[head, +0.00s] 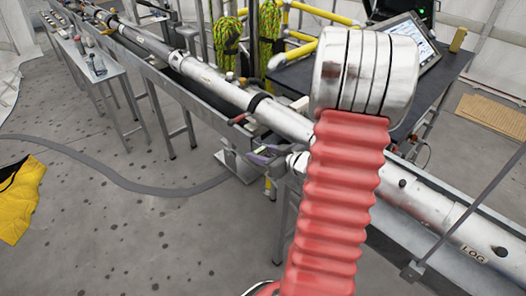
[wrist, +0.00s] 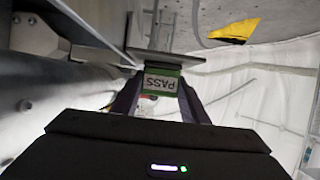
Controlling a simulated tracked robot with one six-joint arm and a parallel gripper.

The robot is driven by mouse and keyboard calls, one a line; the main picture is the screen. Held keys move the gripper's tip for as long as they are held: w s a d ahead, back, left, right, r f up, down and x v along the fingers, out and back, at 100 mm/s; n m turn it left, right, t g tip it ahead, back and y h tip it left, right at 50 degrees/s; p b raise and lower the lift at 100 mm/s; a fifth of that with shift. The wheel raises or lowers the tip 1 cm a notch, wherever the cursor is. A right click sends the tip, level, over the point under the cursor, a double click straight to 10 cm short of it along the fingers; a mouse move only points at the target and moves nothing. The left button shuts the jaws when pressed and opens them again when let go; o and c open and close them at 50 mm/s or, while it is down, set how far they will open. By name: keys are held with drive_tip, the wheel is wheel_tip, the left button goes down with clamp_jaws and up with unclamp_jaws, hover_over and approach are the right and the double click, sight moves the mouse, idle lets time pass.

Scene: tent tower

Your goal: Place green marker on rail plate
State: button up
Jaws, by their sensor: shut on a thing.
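The green marker (wrist: 161,82) has a white face reading PASS, upside down in the wrist view. My gripper (wrist: 158,98) is shut on it, with one dark finger on each side. In the head view my gripper (head: 264,154) is beside the long rail, partly hidden by my arm, and the marker shows only as a small pale green patch (head: 259,149). A flat grey plate (head: 239,166), which looks like the rail plate, juts from the rail's side. In the wrist view the plate (wrist: 182,58) lies just beyond the marker. I cannot tell whether they touch.
A long metal tube (head: 215,82) lies along the rail. A dark bench (head: 440,60) with a screen stands behind. The floor left of the rail is mostly open.

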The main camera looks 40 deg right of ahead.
drive_tip(key=o, duration=1.1)
drive_tip(key=shift+c, duration=0.2)
drive_tip(key=shift+r, duration=0.1)
drive_tip(key=v, duration=1.2)
